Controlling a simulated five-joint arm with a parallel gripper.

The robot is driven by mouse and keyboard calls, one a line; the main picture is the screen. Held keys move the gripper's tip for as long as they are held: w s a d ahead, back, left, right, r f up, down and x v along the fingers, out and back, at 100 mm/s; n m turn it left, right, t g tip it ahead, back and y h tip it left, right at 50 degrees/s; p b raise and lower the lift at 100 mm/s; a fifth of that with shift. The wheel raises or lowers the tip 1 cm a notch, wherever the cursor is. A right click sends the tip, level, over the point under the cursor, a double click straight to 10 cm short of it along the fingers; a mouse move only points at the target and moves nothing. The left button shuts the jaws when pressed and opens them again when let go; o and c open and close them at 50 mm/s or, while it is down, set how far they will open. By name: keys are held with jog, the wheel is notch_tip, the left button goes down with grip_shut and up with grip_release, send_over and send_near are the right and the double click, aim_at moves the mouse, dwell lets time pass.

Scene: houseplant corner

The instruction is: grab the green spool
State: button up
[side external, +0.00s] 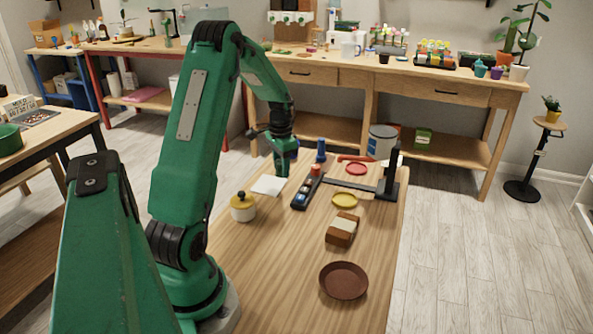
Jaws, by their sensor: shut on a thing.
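My gripper (282,168) points down over the wooden table, just left of a dark rack (299,201). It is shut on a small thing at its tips. Green shows there, but I cannot tell the held thing from my own green jaw, so I cannot make out its shape. I see no separate green spool elsewhere on the table. The rack holds small red, blue and white pieces. A blue upright piece (321,151) stands behind the rack.
A dark upright stand (391,178), red dish (356,169), yellow dish (345,200), brown block (341,231) and brown saucer (343,281) are right. The front middle is clear.

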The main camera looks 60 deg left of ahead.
jog(key=w+d+r, duration=0.2)
jog(key=d+r, duration=0.4)
jog(key=d, duration=0.3)
jog(key=shift+w+d, duration=0.3)
jog(key=shift+w, duration=0.1)
